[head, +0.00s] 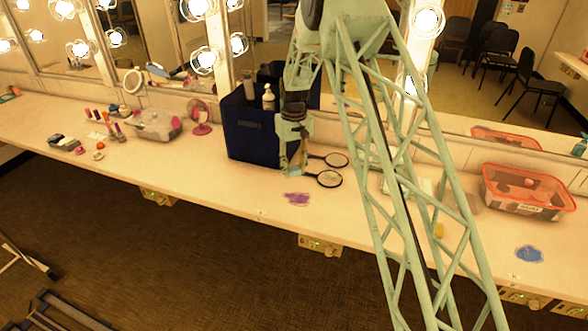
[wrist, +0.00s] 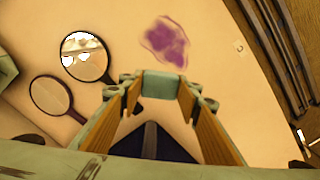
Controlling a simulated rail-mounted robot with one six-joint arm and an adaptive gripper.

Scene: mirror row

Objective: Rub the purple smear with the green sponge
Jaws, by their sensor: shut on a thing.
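The purple smear (head: 297,199) lies flat on the pale counter, near its front edge. In the wrist view the smear (wrist: 167,42) lies beyond my fingertips, with bare counter between. My gripper (head: 291,172) points down over the counter, just behind the smear and in front of the dark blue bin. In the wrist view my gripper (wrist: 157,92) is shut on a pale green block, the green sponge (wrist: 157,84), held between the fingertips. Whether the sponge touches the counter cannot be told. The sponge is hard to make out in the head view.
Two black hand mirrors (head: 329,179) lie right of my gripper. The dark blue bin (head: 245,137) with bottles stands behind it. A red-rimmed basket (head: 527,190) and a blue smear (head: 529,254) are at the right. Makeup items lie at the left. The counter around the purple smear is clear.

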